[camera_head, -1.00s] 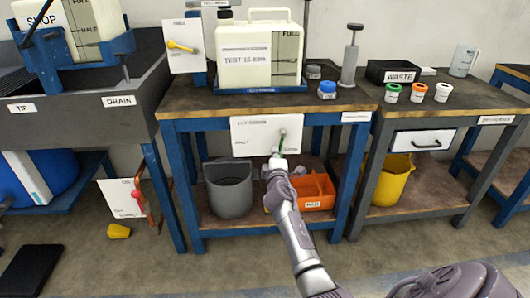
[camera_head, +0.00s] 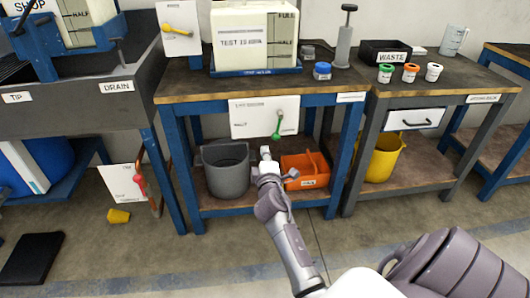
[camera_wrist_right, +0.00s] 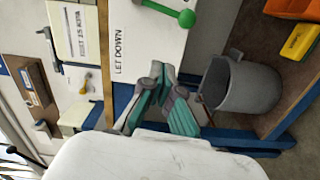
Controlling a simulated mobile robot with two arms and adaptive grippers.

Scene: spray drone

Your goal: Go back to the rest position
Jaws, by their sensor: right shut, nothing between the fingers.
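My right gripper (camera_head: 265,155) is in front of the workbench, just below the white let-down panel (camera_head: 250,118), apart from it. In the right wrist view my right gripper (camera_wrist_right: 165,85) shows its fingers close together with nothing held. The panel carries a green-handled lever (camera_head: 278,124), which hangs down; its green knob also shows in the right wrist view (camera_wrist_right: 186,18). My left gripper is not in view.
A grey bucket (camera_head: 227,172) and an orange tray (camera_head: 312,172) stand on the lower shelf behind my gripper. A white tank (camera_head: 238,45) stands on the bench top. A yellow bucket (camera_head: 383,160) is to the right. A black mat (camera_head: 32,258) lies on the floor at left. The floor in front is open.

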